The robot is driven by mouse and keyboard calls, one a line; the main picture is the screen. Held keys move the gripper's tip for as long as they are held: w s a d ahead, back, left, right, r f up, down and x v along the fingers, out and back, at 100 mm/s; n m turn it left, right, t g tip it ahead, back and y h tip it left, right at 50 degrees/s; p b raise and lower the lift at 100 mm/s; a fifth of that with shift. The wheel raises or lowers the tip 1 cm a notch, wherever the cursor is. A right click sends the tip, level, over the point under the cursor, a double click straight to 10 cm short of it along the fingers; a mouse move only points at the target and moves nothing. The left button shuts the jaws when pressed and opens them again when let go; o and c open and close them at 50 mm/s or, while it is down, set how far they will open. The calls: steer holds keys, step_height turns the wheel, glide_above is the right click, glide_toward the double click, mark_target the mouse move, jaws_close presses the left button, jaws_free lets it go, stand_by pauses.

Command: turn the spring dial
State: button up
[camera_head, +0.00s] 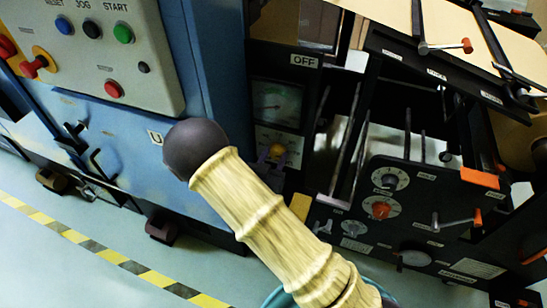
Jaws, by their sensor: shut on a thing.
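A black panel (410,228) at the right carries several dials, and their small labels are too blurred for me to tell which is the spring dial. One dial (390,178) has a pale round face with a dark knob. Below it is a dial with an orange-red knob (380,209). A pale round dial (354,228) sits lower left. A ribbed, bamboo-coloured link of my arm with a dark ball end crosses the lower middle. I see no jaws or fingertips, so what my gripper holds does not show.
A blue cabinet (208,60) with a grey button box (95,50) stands at the left. A gauge (276,104) sits under an OFF label (304,61). Levers with orange tips (445,46) stick out at the right. Floor with a yellow-black stripe (100,250) is clear at lower left.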

steer(key=shift+r+n+p, duration=0.1)
steer(key=shift+n+p, duration=0.35)
steer(key=shift+n, duration=0.05)
steer(key=n+p, duration=0.2)
steer(key=n, duration=0.1)
steer(key=shift+a+n+p, duration=0.1)
steer(key=shift+n+p, duration=0.2)
steer(key=shift+p, duration=0.05)
steer(key=n+p, duration=0.3)
steer(key=n, duration=0.2)
steer(key=shift+a+n, duration=0.1)
steer(key=shift+n, duration=0.2)
steer(key=n, duration=0.1)
steer(key=n+p, duration=0.1)
steer(key=n, duration=0.1)
steer(key=n+p, duration=0.1)
steer(key=n, duration=0.1)
steer(key=shift+f, duration=0.25)
steer(key=n+p, duration=0.1)
steer(key=n, duration=0.4)
steer(key=shift+f, duration=0.2)
steer(key=o, duration=0.9)
steer(key=shift+o, duration=0.2)
